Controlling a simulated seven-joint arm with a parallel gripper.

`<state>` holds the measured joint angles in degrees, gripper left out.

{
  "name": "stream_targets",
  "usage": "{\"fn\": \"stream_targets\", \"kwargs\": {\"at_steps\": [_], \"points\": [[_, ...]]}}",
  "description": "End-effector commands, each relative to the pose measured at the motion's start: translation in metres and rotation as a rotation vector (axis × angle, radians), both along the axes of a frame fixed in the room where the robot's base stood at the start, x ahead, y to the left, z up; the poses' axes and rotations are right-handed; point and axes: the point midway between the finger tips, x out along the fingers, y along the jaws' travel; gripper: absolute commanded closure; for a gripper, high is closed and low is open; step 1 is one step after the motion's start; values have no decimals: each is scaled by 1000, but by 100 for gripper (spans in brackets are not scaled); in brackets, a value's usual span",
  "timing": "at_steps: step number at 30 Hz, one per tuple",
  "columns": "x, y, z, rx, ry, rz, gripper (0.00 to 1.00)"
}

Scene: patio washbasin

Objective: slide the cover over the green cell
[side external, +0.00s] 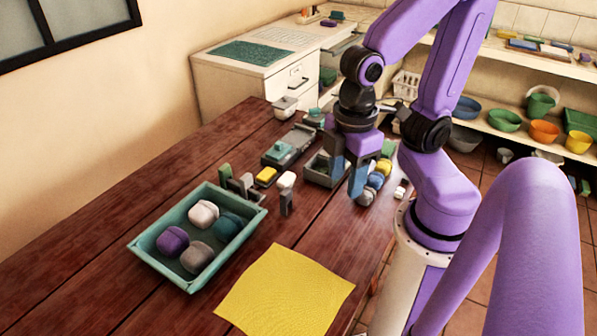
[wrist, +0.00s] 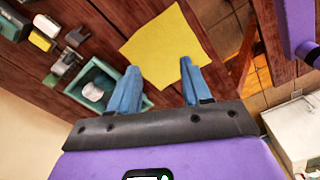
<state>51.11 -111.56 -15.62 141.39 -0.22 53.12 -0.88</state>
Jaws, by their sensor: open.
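My gripper (side external: 346,188) is open, pointing down beside a grey open tray (side external: 318,177); I cannot tell its height above the table. In the wrist view its blue fingers (wrist: 157,98) are spread with nothing between them. A long grey holder (side external: 298,140) lies left of the gripper and farther back, with a teal block (side external: 278,150) on its near end. I cannot tell for sure whether this teal piece is the cover. No green cell can be made out clearly; the fingers hide part of the grey tray.
A teal tray (side external: 144,249) holds several rounded blocks. A yellow cloth (side external: 284,290) lies at the front. Small upright pieces (side external: 286,190) and a yellow block (side external: 266,176) stand between tray and gripper. Coloured blocks (side external: 376,180) crowd the gripper's right. Bare wood lies at the left.

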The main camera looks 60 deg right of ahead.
Motion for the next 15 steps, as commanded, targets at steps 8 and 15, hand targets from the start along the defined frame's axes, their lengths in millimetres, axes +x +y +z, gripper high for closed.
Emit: {"fn": "stream_targets", "kwargs": {"at_steps": [8, 15], "points": [[89, 0, 9, -73, 20, -201, 51], [174, -36, 8, -136, 63, -384, 51]]}}
